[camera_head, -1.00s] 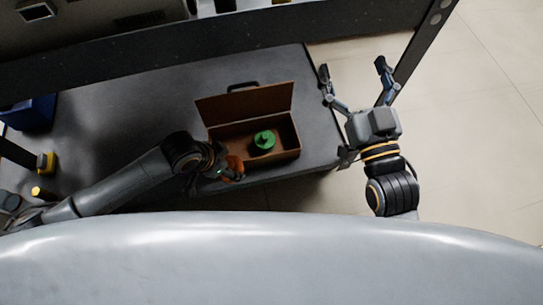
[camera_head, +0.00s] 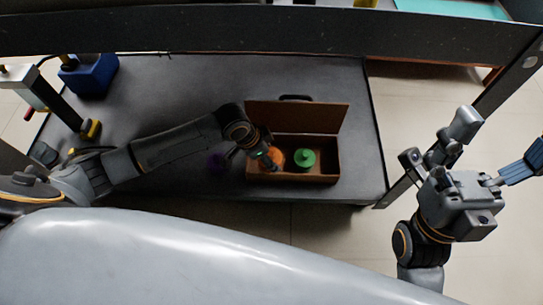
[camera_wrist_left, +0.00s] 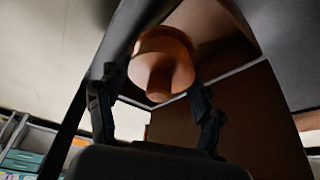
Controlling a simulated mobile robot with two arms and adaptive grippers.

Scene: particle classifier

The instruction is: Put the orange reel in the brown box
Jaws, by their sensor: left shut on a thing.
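The orange reel (camera_head: 274,157) is held by my left gripper (camera_head: 268,158) at the left part of the open brown box (camera_head: 318,179). In the left wrist view, the orange reel (camera_wrist_left: 163,62) sits between the two fingers, with the box's brown wall (camera_wrist_left: 245,115) behind it. I cannot tell whether the reel touches the box floor. A green reel (camera_head: 304,158) is in the box, just right of the orange one.
The box lid (camera_head: 298,116) stands raised at the back. A blue bin (camera_head: 88,76) stands at the far left. A dark beam (camera_head: 250,38) crosses above the table.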

